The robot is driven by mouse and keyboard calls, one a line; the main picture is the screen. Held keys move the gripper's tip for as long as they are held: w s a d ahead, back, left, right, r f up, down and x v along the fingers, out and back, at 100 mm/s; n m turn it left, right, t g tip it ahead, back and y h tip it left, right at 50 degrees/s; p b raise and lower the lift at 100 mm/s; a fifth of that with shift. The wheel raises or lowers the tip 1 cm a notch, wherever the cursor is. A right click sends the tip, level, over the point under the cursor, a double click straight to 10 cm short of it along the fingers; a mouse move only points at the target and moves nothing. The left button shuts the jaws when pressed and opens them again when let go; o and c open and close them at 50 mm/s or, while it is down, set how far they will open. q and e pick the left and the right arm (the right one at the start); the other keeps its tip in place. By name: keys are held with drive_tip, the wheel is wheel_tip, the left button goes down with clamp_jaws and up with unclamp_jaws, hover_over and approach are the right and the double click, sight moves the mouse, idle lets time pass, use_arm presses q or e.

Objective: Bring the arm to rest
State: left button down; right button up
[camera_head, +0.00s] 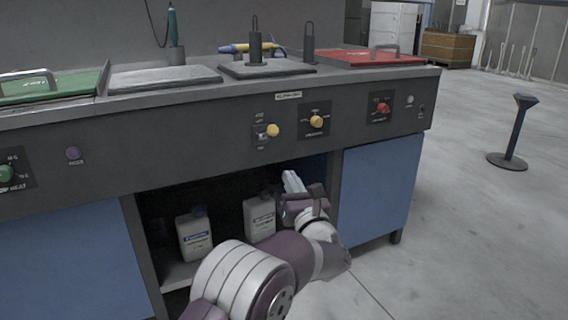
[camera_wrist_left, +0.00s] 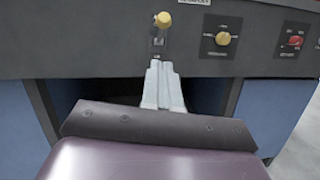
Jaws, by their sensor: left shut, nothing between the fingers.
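My left arm comes in from the bottom of the head view. My left gripper (camera_head: 292,181) is shut and empty, in front of the open shelf bay under the counter. In the left wrist view its pale fingers (camera_wrist_left: 162,85) lie together, pointing toward the counter front just below a yellow knob (camera_wrist_left: 163,19). No contact with the counter can be made out. My right gripper is not in view.
The counter front (camera_head: 220,142) carries several knobs. Two white jugs (camera_head: 194,236) (camera_head: 259,217) stand in the open bay, beside a blue door (camera_head: 378,190). A red lid (camera_head: 368,58) and a green lid (camera_head: 45,88) lie on top. Open floor and a dark post (camera_head: 516,135) are at right.

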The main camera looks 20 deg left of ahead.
use_arm(q)
drive_tip(key=shift+s+d+f, duration=0.15)
drive_tip(key=shift+s+d, duration=0.25)
drive_tip(key=shift+s, duration=0.05)
